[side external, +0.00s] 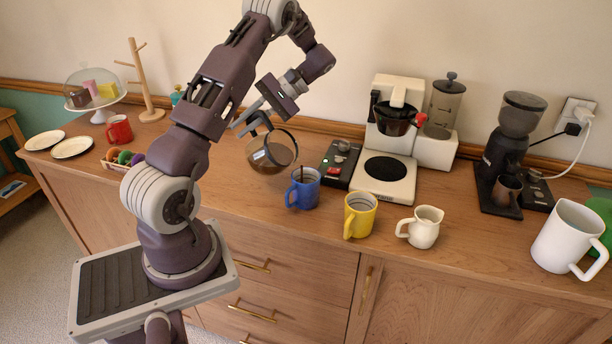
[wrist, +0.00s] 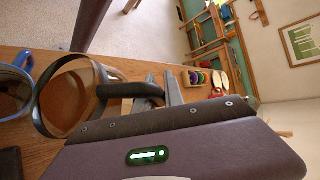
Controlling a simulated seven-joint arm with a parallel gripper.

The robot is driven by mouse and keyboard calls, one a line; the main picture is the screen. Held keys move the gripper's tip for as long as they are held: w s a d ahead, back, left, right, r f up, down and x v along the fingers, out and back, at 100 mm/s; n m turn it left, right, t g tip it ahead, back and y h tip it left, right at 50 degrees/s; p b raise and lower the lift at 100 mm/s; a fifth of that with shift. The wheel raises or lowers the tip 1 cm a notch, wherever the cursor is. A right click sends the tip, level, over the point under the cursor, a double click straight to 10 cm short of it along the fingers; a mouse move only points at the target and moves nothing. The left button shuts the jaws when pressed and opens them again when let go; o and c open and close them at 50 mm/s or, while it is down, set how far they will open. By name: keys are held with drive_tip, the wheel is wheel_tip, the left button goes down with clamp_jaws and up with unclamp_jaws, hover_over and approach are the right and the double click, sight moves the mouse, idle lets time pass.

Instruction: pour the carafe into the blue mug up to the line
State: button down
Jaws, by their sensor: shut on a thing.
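My gripper (side external: 252,122) is shut on the black handle of the glass carafe (side external: 272,152). The carafe holds brown liquid and is tilted in the air, to the upper left of the blue mug (side external: 303,190). The mug stands upright on the counter. A short dark streak shows at its opening; I cannot tell whether it is falling liquid. The mug's line and fill level are not visible. In the wrist view the carafe (wrist: 72,103) shows brown inside, its handle (wrist: 128,90) runs to my fingers, and the blue mug (wrist: 14,88) is partly cut off beside it.
A yellow mug (side external: 359,215) and a cream jug (side external: 424,226) stand right of the blue mug. Behind are a dark control box (side external: 340,164) and a coffee maker (side external: 385,178). A grinder (side external: 507,150) and a white pitcher (side external: 566,237) stand further right.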

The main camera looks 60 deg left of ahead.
drive_tip(key=shift+w+d+r+n+g+y, duration=0.2)
drive_tip(key=shift+d+r+y, duration=0.1)
drive_tip(key=shift+r, duration=0.2)
drive_tip(key=shift+w+d+r+n+g+y, duration=0.1)
drive_tip(key=shift+d+r+n+g+y, duration=0.15)
drive_tip(key=shift+r, duration=0.25)
idle(1.4)
